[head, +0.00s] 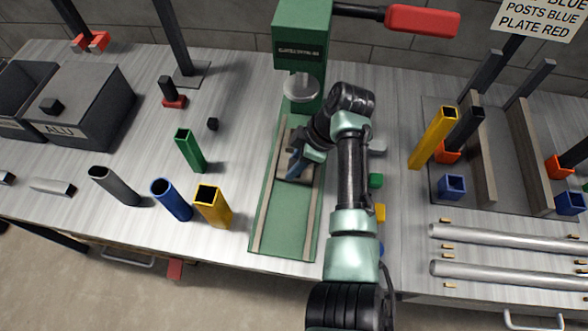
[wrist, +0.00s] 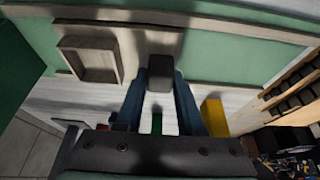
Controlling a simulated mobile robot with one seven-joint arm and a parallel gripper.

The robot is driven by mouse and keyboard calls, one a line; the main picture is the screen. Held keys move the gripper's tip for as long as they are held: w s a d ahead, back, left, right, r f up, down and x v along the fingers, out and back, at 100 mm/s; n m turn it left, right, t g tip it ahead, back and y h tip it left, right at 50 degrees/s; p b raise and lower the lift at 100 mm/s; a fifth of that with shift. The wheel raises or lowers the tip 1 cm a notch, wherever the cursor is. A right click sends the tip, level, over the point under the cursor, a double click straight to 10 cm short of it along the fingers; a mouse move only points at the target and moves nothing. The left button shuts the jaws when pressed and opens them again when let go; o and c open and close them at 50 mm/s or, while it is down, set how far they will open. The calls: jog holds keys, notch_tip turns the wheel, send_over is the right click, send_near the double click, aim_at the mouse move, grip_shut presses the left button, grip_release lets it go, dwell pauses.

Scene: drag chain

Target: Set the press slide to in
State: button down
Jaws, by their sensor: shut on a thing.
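The green press (head: 301,35) stands at the back middle, with a round metal ram (head: 300,89) over the far end of its green base. The press slide (head: 300,181) is a grey-brown plate lying between two pale rails (head: 309,225), about midway along the base and on the near side of the ram. In the wrist view the slide (wrist: 127,50) has a square pocket and a dark knob (wrist: 160,72). My gripper (head: 293,172) is at the slide, and its blue fingers (wrist: 160,92) are shut on the knob. My arm hides part of the slide's right side.
A red-handled lever (head: 422,20) sticks out from the press top. Green (head: 190,150), blue (head: 172,200) and yellow (head: 212,206) tubes stand left of the base. Small coloured blocks (head: 376,181) lie on its right. The near part of the track is clear.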

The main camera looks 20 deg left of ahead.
jog(key=shift+w+r, duration=0.2)
jog(key=c, duration=0.5)
grip_release()
jog(key=shift+w+f, duration=0.1)
jog(key=v, duration=0.7)
jog(key=shift+r, duration=0.3)
